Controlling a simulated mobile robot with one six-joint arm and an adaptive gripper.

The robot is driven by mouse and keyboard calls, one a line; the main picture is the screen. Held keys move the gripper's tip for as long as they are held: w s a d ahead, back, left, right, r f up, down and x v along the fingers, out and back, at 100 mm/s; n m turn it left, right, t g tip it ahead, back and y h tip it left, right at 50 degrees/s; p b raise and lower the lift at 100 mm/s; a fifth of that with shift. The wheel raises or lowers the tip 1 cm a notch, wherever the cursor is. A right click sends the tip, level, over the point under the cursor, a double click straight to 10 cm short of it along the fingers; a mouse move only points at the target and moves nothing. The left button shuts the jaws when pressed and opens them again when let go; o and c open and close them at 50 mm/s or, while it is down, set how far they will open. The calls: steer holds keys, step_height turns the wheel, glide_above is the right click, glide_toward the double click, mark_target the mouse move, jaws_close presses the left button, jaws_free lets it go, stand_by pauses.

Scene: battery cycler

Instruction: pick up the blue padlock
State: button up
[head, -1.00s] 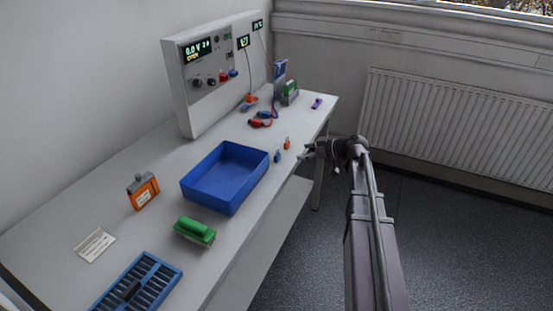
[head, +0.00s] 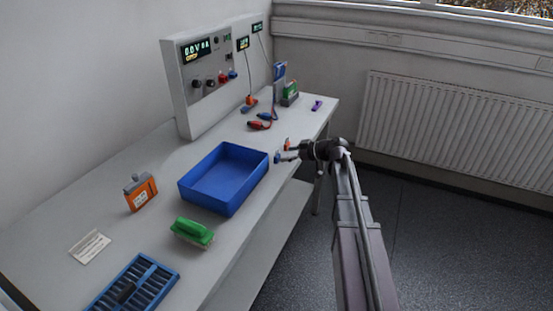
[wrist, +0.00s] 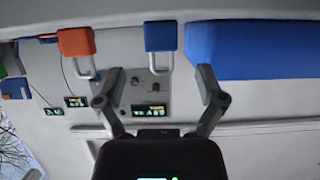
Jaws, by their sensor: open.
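My gripper (head: 287,152) is at the bench edge, close to the padlock. In the wrist view my gripper (wrist: 160,82) has its fingers spread apart with nothing between them. I cannot tell the exact gap to the padlock.
The blue tray (head: 224,199) is on the other side. Red and blue clip leads (head: 260,124) lie farther back, before the cycler panel (head: 212,75).

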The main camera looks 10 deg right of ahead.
mark_target(279, 156)
steer(key=b+x, duration=0.1)
steer(key=x, duration=0.2)
steer(key=shift+w+a+f+b, duration=0.2)
steer(key=shift+a+f+b, duration=0.05)
steer(key=shift+f+b, duration=0.1)
steer(key=shift+w+a+f, duration=0.15)
steer(key=shift+w+a, duration=0.1)
steer(key=shift+a, duration=0.15)
jaws_close()
